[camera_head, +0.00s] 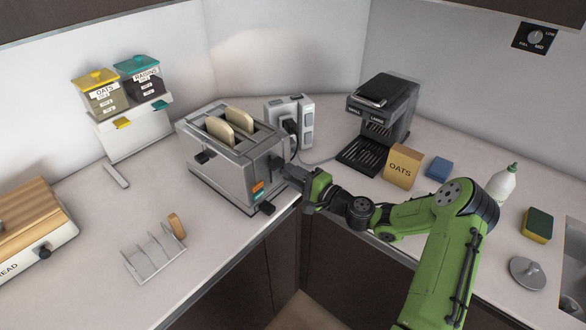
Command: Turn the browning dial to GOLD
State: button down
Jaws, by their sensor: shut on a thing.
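A silver toaster (222,167) stands on the counter near the inner corner, with bread slices (238,119) showing above its slots. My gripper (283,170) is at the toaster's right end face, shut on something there. The browning dial is hidden behind the gripper, and its setting cannot be read. Small orange and teal marks (258,187) show on the end face, to the lower left of the gripper. A dark lever or tab (267,208) sticks out low on the same face.
A toast rack (154,255) stands in front of the toaster. A power outlet block (290,122) is behind it. A bread box (30,222) is left.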

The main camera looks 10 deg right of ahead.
jog(key=m+p, duration=0.4)
jog(key=m, duration=0.1)
jog(key=shift+m, duration=0.3)
dwell(0.5)
jog(key=c, duration=0.8)
grip_release()
jog(key=shift+c, duration=0.2)
jog(key=v, duration=1.5)
jog(key=shift+s+d, duration=0.25)
jog(key=shift+d, duration=0.05)
